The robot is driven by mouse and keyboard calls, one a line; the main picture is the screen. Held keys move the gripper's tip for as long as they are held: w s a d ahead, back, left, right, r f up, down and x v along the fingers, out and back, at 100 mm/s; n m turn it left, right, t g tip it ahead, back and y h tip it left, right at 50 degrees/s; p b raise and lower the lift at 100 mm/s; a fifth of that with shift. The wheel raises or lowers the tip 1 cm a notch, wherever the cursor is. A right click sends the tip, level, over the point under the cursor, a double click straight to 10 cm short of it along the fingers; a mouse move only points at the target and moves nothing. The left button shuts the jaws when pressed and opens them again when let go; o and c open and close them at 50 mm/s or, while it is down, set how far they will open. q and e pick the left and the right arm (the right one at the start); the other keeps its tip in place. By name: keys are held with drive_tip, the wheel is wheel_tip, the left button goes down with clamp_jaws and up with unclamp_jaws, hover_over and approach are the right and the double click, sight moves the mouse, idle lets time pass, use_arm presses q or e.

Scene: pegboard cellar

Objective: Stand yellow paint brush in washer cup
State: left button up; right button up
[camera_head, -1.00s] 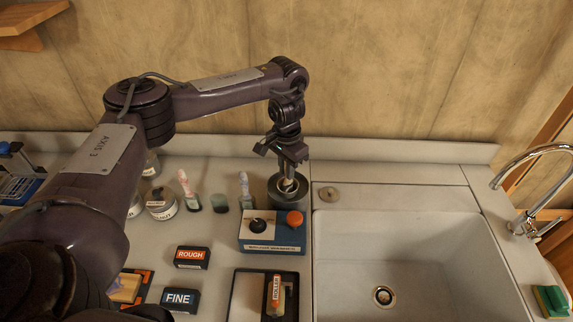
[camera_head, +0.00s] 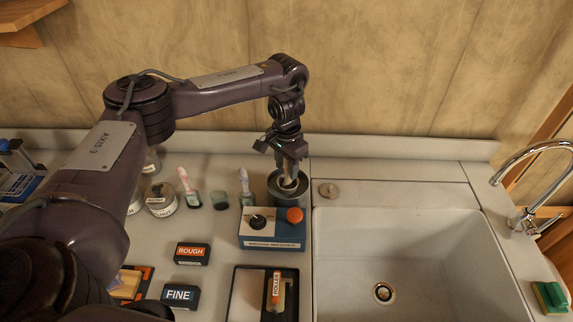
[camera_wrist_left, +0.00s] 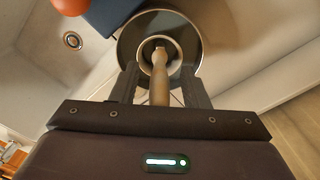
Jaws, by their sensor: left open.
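The washer cup (camera_head: 275,187) is a round metal vessel on the blue machine at the back of the counter, left of the sink. It also shows in the left wrist view (camera_wrist_left: 128,43) as a wide ring with a smaller ring inside. A brush with a tan-yellow handle (camera_wrist_left: 160,82) stands in the inner ring, its handle pointing up toward the wrist camera; its lower end is hidden. My left gripper (camera_head: 285,165) is over the cup, pointing down. Its open fingers (camera_wrist_left: 160,85) are on either side of the handle, with gaps visible. My right gripper is not in view.
The blue machine (camera_head: 272,233) has a black knob and orange button (camera_head: 294,215). Jars and pale-handled brushes (camera_head: 185,182) stand to its left. ROUGH (camera_head: 192,254) and FINE (camera_head: 181,296) blocks and a roller tray (camera_head: 248,290) lie in front. The sink (camera_head: 400,260) is at right.

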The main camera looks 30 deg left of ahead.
use_arm(q)
wheel_tip(320, 180, up, 8)
drive_tip(key=shift+f, duration=0.1)
idle(0.4)
drive_tip(key=shift+f, duration=0.1)
idle(0.4)
